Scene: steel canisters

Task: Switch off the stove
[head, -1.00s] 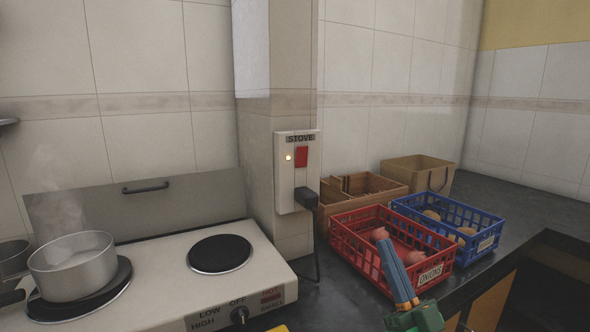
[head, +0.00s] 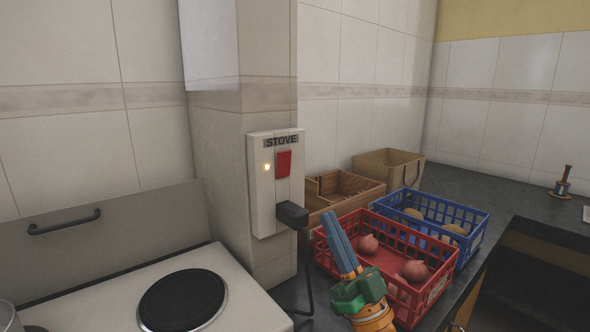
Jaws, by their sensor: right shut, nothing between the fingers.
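The stove switch panel (head: 262,190) is a white plate on the tiled pillar, labelled STOVE. The stove (head: 120,290) is at the lower left, with a black hotplate (head: 182,300). My right gripper (head: 332,218), with blue fingers, is shut and empty. It points up in front of the red crate, to the right of and below the switch in the picture. My left gripper is out of view.
A red crate (head: 408,300) with onions and a blue crate (head: 470,250) stand on the dark counter. Behind them are a wooden box (head: 350,200) and a brown bag (head: 385,168). A pot edge (head: 8,316) shows at the lower left.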

